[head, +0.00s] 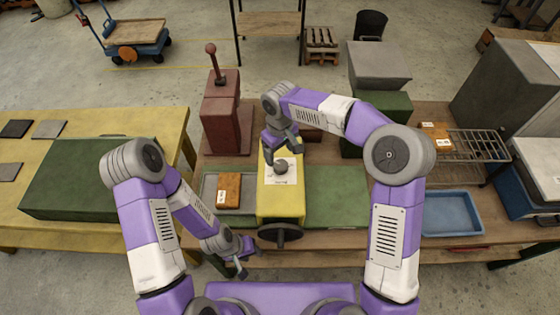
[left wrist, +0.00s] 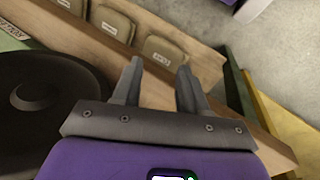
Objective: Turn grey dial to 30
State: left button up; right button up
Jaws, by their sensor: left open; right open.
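The grey dial (head: 281,167) sits on a white plate (head: 284,181) with small markings, on top of a yellow machine (head: 280,207). The markings are too small to read. My right gripper (head: 283,153) is open, just behind and above the dial, pointing down; I cannot tell whether it touches it. My left gripper (head: 242,262) is open and empty, low in front of the bench and left of the black handwheel (head: 280,234). In the left wrist view its two fingers (left wrist: 160,82) stand apart with nothing between them, and the handwheel (left wrist: 50,112) is at left.
A grey tray (head: 209,186) with an orange-brown block (head: 229,188) lies left of the machine. A red lever press (head: 222,112) stands behind it. A blue tray (head: 452,212) and a wire rack (head: 468,146) are at right. Several labelled tan pieces (left wrist: 112,22) lie below the bench edge.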

aim_at(280, 164)
jog(key=shift+s+f, duration=0.1)
jog(key=shift+f, duration=2.7)
jog(key=c, duration=1)
jog(key=shift+c, duration=0.2)
